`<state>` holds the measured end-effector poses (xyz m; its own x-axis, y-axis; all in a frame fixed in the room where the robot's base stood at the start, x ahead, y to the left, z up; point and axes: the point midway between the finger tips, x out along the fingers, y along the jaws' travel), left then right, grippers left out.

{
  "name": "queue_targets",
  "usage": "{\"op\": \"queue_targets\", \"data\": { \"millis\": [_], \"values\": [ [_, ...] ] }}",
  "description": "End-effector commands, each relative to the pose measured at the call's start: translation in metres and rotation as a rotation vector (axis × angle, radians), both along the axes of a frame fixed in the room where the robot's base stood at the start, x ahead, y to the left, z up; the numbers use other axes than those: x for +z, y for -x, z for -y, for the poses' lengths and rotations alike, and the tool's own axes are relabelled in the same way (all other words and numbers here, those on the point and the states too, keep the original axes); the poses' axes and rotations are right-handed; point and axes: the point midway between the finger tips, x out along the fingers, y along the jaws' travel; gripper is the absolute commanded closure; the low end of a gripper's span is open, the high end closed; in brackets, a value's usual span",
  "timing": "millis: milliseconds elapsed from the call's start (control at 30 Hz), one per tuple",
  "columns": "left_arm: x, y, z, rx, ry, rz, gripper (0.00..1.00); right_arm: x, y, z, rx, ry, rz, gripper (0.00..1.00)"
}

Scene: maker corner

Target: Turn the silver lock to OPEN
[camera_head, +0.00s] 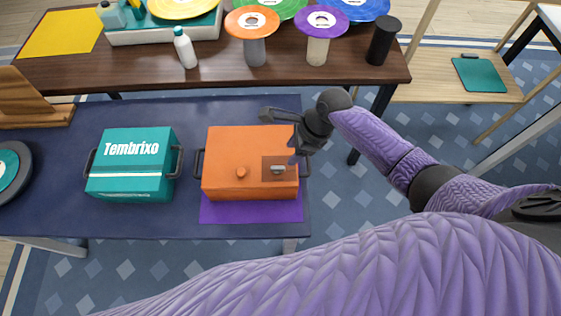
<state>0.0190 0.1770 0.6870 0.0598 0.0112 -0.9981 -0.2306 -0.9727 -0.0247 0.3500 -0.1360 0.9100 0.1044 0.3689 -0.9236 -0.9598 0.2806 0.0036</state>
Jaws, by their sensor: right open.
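An orange box (230,153) with dark side handles stands on the blue table, on a purple mat (232,213). Its front right has a brown plate bearing a small silver lock (278,170). An orange knob (241,172) sits to the left of the plate. The lock's marking is too small to read. My right gripper (279,128) is open and empty, above the back right part of the box, behind the lock and apart from it. My left gripper is out of view.
A teal "Tembrixo" box (130,185) stands to the left on the blue table (190,115). A wooden stand (35,112) is at far left. Behind, a brown table (150,72) holds a white bottle (185,48), coloured discs on posts and a black cylinder (383,40).

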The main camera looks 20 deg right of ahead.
Motion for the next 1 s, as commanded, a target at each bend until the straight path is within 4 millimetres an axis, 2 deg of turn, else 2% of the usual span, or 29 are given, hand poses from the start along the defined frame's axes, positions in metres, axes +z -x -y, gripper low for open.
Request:
{"op": "queue_targets", "data": {
  "millis": [33, 100, 300, 633, 667, 900, 1000],
  "values": [
    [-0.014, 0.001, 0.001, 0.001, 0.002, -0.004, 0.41, -0.02, -0.001, -0.005, 0.002, -0.001, -0.002, 0.49],
    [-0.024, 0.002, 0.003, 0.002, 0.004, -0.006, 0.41, -0.037, -0.003, -0.012, 0.003, 0.0, -0.001, 0.49],
    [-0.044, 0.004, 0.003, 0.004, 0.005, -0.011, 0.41, -0.07, -0.007, -0.025, 0.003, 0.001, 0.001, 0.49],
    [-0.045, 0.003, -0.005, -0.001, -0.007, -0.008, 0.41, -0.074, -0.008, -0.029, 0.004, 0.001, 0.004, 0.49],
    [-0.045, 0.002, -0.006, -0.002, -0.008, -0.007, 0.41, -0.074, -0.008, -0.029, 0.004, 0.001, 0.004, 0.51],
    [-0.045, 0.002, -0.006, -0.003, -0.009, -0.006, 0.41, -0.074, -0.008, -0.029, 0.004, 0.001, 0.004, 1.0],
    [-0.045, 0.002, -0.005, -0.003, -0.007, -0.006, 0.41, -0.074, -0.008, -0.029, 0.004, 0.001, 0.003, 1.0]
  ]
}}
